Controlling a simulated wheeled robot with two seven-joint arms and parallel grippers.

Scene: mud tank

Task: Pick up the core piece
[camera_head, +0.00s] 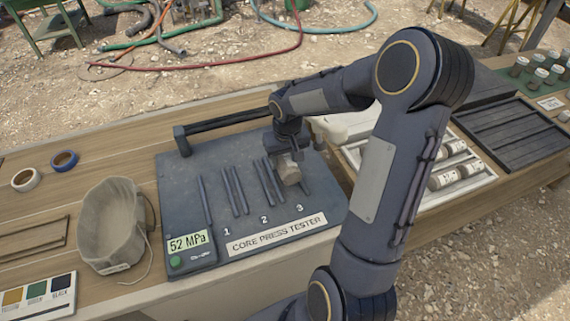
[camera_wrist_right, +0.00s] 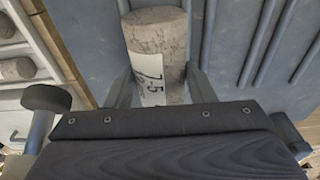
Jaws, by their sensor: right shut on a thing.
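The core piece (camera_wrist_right: 157,55) is a grey-brown stone cylinder with a white label marked with handwriting. My right gripper (camera_wrist_right: 155,85) is shut on it, one finger on each side. In the head view the core piece (camera_head: 289,171) shows below my right gripper (camera_head: 291,158), at slot 3 of the core press tester (camera_head: 215,214). I cannot tell whether it touches the tester's surface. The tester's display reads 52 MPa. My left gripper is not in view.
A white tray (camera_head: 480,190) with several labelled cores lies right of the tester, partly behind my right arm. A black ribbed tray (camera_head: 510,135) lies beyond it. A cloth bag (camera_head: 112,222) and tape rolls (camera_head: 26,180) are on the left. Bare wooden tabletop (camera_head: 110,150) shows behind the bag.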

